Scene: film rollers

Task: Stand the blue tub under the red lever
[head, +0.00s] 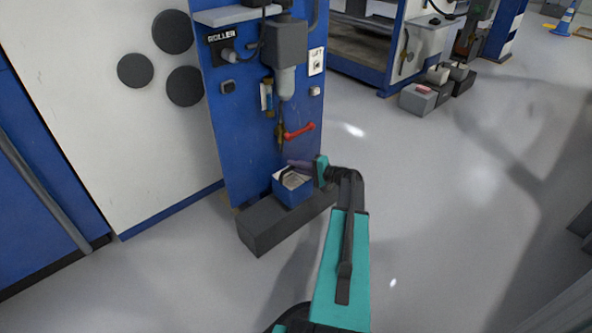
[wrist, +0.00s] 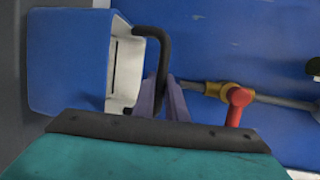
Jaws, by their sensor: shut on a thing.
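The blue tub (head: 291,190) has a pale inside and a black handle. It is upright at the dark block at the foot of the blue panel, below the red lever (head: 299,131) and its brass valve; a small gap under it cannot be ruled out. My gripper (head: 297,165) is shut on the handle. In the wrist view, the tub (wrist: 68,62) lies sideways at the left, the purple fingers of my gripper (wrist: 165,100) close around the black handle (wrist: 163,55), and the red lever (wrist: 238,104) is to the right.
The dark block (head: 275,226) juts out from the blue panel (head: 238,135). A grey housing (head: 287,45) hangs on the panel above the valve. A white wall with dark discs (head: 184,87) is at the left. Open grey floor (head: 450,210) lies to the right.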

